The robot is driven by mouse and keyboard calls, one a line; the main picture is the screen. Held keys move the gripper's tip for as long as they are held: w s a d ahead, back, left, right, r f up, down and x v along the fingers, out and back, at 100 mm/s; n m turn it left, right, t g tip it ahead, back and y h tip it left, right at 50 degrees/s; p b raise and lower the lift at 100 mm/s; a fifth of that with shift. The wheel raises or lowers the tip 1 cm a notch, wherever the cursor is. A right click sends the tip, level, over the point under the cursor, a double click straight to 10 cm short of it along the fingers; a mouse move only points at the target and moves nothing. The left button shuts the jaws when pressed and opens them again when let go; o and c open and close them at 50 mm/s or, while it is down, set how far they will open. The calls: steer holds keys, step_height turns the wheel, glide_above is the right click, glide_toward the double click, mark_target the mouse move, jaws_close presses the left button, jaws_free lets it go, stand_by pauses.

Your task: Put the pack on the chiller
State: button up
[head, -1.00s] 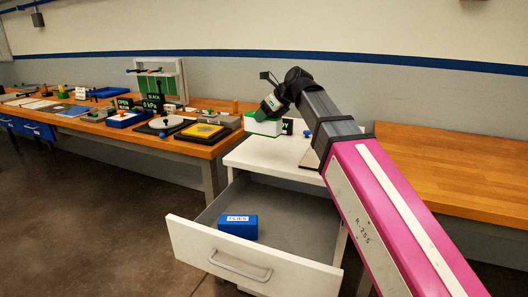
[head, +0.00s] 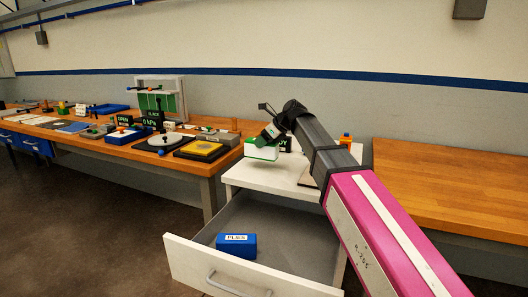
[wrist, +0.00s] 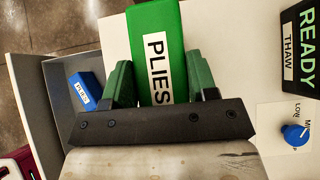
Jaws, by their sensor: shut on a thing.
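A green pack labelled PLIES (wrist: 170,25) is held between the green fingers of my gripper (wrist: 160,75). In the head view the pack (head: 262,151) shows a white side and a green top below my gripper (head: 271,134), over the left part of the white cabinet top (head: 245,173). I cannot tell whether it touches that surface. A blue pack labelled PLIES (head: 236,246) lies in the open drawer, and also shows in the wrist view (wrist: 85,90). I cannot tell for certain which thing is the chiller.
A READY/THAW sign (wrist: 301,45) and a blue knob (wrist: 295,134) are on the cabinet top. The open drawer (head: 250,277) juts out in front. The right bench (head: 450,200) is largely bare.

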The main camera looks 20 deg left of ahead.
mark_target(264, 150)
steer(key=shift+w+d+f, duration=0.1)
steer(key=shift+w+f, duration=0.2)
steer(key=shift+w, duration=0.05)
steer(key=shift+f, duration=1.9)
steer(key=o, duration=1.1)
steer(key=shift+f, duration=0.1)
steer(key=shift+c, duration=0.2)
steer(key=v, duration=1.2)
